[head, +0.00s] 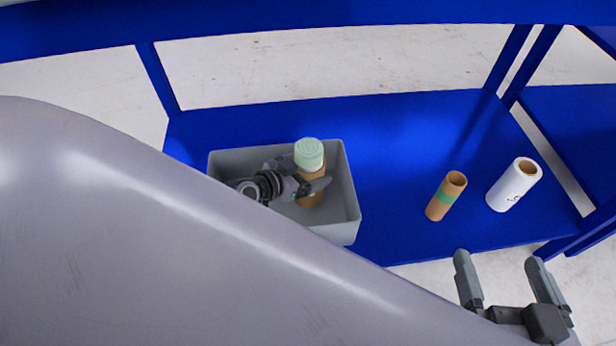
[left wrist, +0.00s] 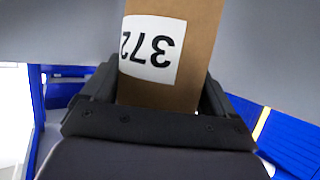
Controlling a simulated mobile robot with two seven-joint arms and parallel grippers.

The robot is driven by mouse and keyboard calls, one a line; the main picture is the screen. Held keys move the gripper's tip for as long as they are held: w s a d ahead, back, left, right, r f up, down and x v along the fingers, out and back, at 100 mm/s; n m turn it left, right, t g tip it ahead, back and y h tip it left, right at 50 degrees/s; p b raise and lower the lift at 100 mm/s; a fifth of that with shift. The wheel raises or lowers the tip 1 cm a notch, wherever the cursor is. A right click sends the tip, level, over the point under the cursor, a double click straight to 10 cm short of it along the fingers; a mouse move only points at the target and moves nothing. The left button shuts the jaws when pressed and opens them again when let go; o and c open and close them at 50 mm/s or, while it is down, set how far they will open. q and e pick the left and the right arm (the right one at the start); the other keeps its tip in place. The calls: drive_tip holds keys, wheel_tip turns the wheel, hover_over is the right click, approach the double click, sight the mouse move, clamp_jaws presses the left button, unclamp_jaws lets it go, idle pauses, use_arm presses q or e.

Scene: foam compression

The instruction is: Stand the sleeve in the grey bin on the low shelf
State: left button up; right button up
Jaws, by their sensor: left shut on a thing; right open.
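The sleeve (head: 311,200) is a brown cardboard tube with a pale green foam roll (head: 309,152) sticking out of its top. It stands roughly upright inside the grey bin (head: 345,228); I cannot tell whether its base touches the bin floor. My left gripper (head: 314,187) reaches into the bin and is shut around the sleeve. In the left wrist view, the sleeve (left wrist: 193,75) with a white "372" label sits between the jaws of my left gripper (left wrist: 160,95). My right gripper (head: 498,260) is open and empty at the lower right, in front of the shelf.
The bin stands on the blue low shelf (head: 395,150). To its right are a brown tube with a green band (head: 446,196) and a white roll (head: 514,185). Bare shelf lies between bin and tube. A blue upper beam (head: 300,15) crosses above. My arm hides the lower left.

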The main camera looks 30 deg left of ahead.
use_arm(q)
drive_tip(key=shift+f, duration=0.35)
use_arm(e)
drive_tip(key=shift+s+d+r, duration=0.1)
drive_tip(key=shift+d, duration=0.05)
use_arm(q)
drive_tip(key=o, duration=1.2)
drive_tip(key=shift+f, duration=0.15)
drive_tip(key=shift+c, duration=0.2)
